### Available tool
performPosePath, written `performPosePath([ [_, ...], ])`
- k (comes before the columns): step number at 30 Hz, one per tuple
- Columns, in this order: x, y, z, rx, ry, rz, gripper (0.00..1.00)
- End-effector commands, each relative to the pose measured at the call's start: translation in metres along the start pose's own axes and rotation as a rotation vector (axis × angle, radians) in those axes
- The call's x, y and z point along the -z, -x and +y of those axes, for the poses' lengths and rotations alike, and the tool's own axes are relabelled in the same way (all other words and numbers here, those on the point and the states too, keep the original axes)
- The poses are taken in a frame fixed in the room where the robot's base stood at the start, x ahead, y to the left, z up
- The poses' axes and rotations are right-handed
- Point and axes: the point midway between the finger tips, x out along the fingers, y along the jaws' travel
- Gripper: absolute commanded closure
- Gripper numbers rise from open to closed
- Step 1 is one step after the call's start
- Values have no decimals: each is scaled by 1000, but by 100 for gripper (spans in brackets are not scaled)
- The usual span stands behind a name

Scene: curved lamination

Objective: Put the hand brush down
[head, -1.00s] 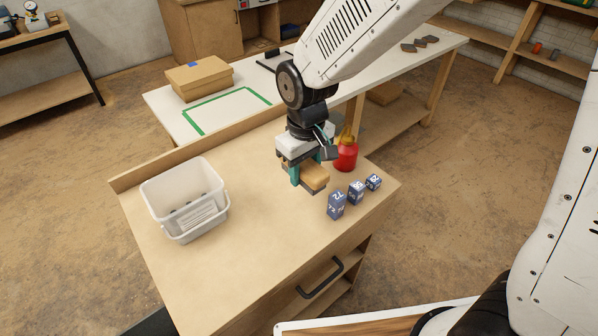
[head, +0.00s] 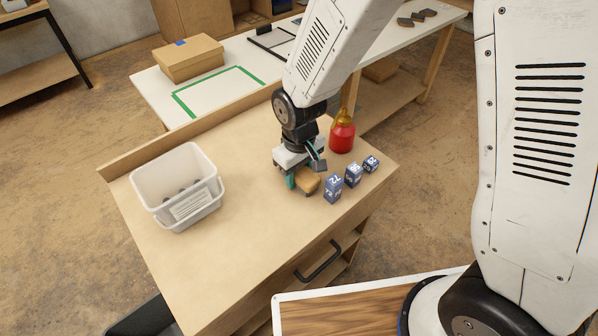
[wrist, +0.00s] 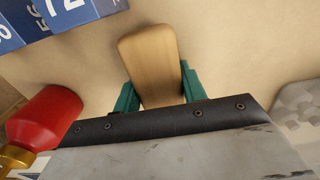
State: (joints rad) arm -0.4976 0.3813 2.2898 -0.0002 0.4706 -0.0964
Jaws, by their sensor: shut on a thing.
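The hand brush shows as a light wooden block (head: 308,182) under my gripper in the head view. In the wrist view its rounded wooden end (wrist: 150,62) sticks out between the teal fingers. My gripper (head: 300,180) is shut on it, one finger on each side. The brush is low over the wooden cabinet top (head: 240,230); I cannot tell whether it touches. Its bristles and far end are hidden.
Blue numbered blocks (head: 333,189) stand just right of the brush. A red bottle (head: 342,135) with a yellow top stands behind them. A white bin (head: 178,187) with small dark items is at left. The cabinet top between bin and gripper is clear.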

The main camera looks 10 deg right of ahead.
Motion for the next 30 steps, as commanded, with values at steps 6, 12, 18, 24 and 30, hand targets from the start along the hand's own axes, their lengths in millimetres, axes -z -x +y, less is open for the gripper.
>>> performPosePath([
  [6,0,-1,0,0,0,0,95],
  [12,0,-2,0,0,0,0,37],
  [18,0,-2,0,0,0,0,37],
  [24,1,13,0,0,0,4,37],
  [30,1,55,0,-1,0,7,37],
])
